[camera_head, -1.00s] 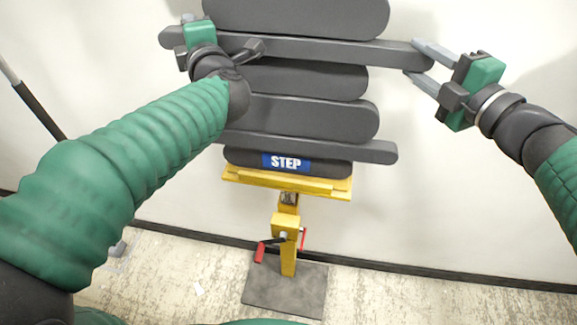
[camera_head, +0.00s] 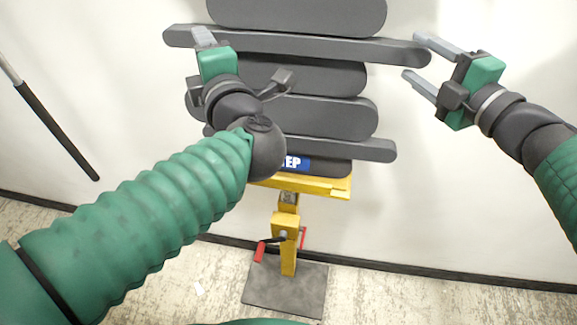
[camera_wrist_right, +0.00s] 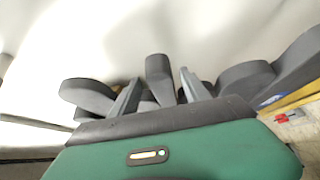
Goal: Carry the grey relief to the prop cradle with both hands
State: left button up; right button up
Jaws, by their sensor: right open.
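The grey relief (camera_head: 320,75), a tall stack of rounded slabs with longer bars, stands against the wall. Its lowest slab rests on the yellow prop cradle (camera_head: 330,187), and a blue STEP label is partly covered. My right gripper (camera_head: 409,56) is open around the right end of the upper long bar. The right wrist view shows a grey bar end (camera_wrist_right: 159,75) between its fingers (camera_wrist_right: 160,90); contact is unclear. My left gripper (camera_head: 212,62) is in front of the relief's left part, below that bar's left end. Its jaw opening is unclear, and my left arm hides part of the relief.
The cradle's yellow post (camera_head: 288,245) stands on a dark base plate (camera_head: 285,288) on the floor. A red handle (camera_head: 259,252) sticks out at its left. A dark pole (camera_head: 55,130) leans at the left. The wall to the right is bare.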

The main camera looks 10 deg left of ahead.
jog(key=shift+s+d, duration=0.25)
jog(key=shift+d, duration=0.05)
pick_arm(q)
jog(key=shift+s+d, duration=0.2)
jog(key=shift+s, duration=0.05)
pick_arm(e)
jog(key=v, duration=1.1)
jog(key=shift+s, duration=0.1)
